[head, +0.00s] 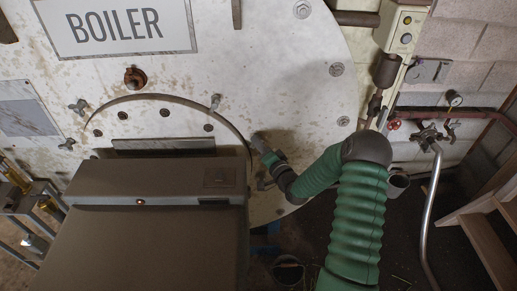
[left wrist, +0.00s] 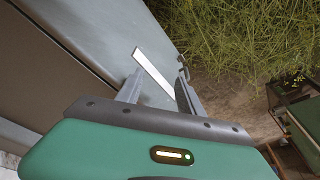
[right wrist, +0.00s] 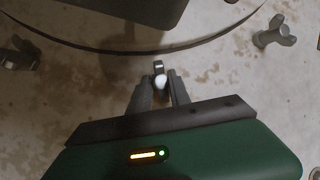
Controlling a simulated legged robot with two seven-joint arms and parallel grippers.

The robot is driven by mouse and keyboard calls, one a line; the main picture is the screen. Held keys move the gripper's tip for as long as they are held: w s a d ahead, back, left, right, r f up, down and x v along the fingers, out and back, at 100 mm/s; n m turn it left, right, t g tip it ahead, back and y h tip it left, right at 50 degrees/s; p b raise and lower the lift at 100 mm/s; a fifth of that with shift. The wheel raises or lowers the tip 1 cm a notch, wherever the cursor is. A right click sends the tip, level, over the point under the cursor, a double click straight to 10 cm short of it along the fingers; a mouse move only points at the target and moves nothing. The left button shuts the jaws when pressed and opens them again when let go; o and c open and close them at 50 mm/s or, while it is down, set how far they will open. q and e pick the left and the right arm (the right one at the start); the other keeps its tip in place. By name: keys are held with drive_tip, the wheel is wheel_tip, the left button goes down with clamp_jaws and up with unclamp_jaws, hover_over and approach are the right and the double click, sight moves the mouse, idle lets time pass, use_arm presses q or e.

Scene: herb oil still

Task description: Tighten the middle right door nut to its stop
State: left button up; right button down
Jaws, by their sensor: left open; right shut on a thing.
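My right gripper (head: 262,147) is at the right edge of the round boiler door (head: 165,122). In the right wrist view its fingers (right wrist: 160,92) are closed around a small nut with a pale rounded tip (right wrist: 159,79), just outside the door's curved edge. The fingers hide most of the nut, so its turn and seating cannot be told. Other door nuts show at upper right (head: 215,101) and on the left (head: 78,107). My left gripper (left wrist: 158,90) is open and empty, beside a grey panel with a white strip. It does not show in the head view.
Pipes and a valve (head: 428,135) are on the right wall, with wooden steps (head: 490,225) below. In the left wrist view cut herbs (left wrist: 250,40) lie beyond the panel.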

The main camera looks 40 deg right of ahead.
drive_tip(key=shift+d+f+m+t+b, duration=0.1)
drive_tip(key=shift+f+m+t+b, duration=0.1)
drive_tip(key=shift+m+t+b, duration=0.25)
drive_tip(key=shift+m, duration=0.25)
drive_tip(key=c, duration=1.4)
unclamp_jaws()
drive_tip(key=shift+c, duration=0.2)
drive_tip(key=shift+o, duration=0.9)
drive_tip(key=shift+d, duration=0.1)
drive_tip(key=b+v, duration=0.2)
drive_tip(key=v, duration=1.5)
